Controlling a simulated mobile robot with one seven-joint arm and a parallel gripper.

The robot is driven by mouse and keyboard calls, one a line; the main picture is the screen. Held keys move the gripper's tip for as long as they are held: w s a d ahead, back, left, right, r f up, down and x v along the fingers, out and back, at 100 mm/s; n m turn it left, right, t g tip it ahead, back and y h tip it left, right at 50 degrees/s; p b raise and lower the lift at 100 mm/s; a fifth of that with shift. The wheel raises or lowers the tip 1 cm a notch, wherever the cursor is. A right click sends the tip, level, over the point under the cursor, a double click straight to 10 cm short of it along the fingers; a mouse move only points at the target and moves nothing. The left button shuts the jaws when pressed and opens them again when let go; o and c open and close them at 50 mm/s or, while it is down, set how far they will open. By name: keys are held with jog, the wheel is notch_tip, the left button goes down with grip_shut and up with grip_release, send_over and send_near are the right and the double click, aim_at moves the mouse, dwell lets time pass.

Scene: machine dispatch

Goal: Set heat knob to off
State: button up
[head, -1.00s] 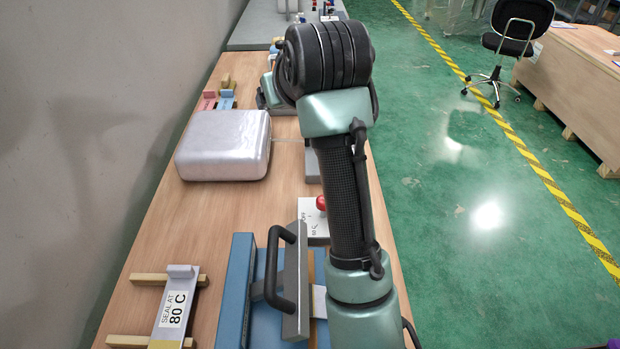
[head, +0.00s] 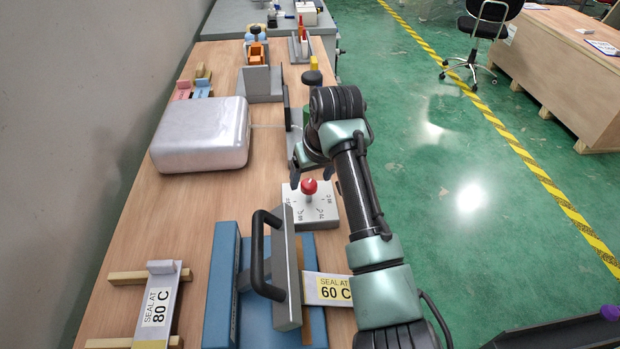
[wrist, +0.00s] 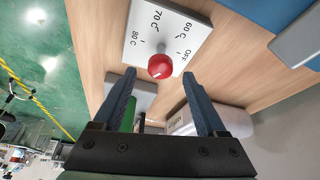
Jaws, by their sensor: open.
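The heat knob is a round red knob (head: 309,186) on a white dial box (head: 318,214) that lies on the bench; OFF, 60, 70 and 80 C are printed on the box. In the wrist view the red knob (wrist: 161,66) stands on the dial box (wrist: 190,22), just beyond and between my fingertips. Which label the knob points at I cannot tell. My gripper (head: 312,177) is open and empty, pointing down close to the knob. In the wrist view my gripper (wrist: 160,74) has its fingers apart, one to each side of the knob.
A blue sealer (head: 222,290) with a black handle (head: 262,255) stands in front of the dial box. A "SEAL AT 60 C" card (head: 328,289) lies at its right, an 80 C card (head: 158,305) at left. A silver rounded case (head: 200,135) stands behind left.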

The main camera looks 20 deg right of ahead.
jog(key=shift+x, duration=1.1)
grip_shut()
